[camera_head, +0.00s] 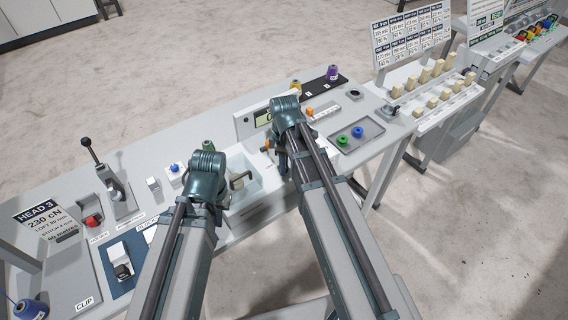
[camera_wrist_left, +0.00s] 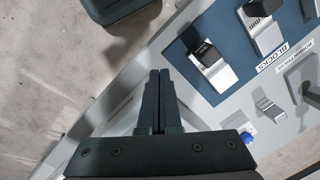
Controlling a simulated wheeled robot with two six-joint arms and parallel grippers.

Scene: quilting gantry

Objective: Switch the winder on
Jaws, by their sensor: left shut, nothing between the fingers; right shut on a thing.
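I cannot tell for sure which part is the winder or its switch. A grey box with a lit display (camera_head: 262,117) stands at the back middle of the bench. A blue button on a white base (camera_head: 173,169) is left of my left wrist; a blue knob (camera_wrist_left: 247,138) also shows in the left wrist view. My left gripper (camera_wrist_left: 158,100) is shut and empty, its fingers near the bench's front edge; its arm hides them in the head view. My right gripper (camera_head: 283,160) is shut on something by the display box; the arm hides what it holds.
A lever clamp (camera_head: 118,192) and a red part (camera_head: 92,220) stand at the left. Blocks (camera_wrist_left: 208,55) sit on a blue mat (camera_wrist_left: 228,38). A tray (camera_head: 371,128) holds green and blue bobbins. A purple spool (camera_head: 332,73) stands at the back.

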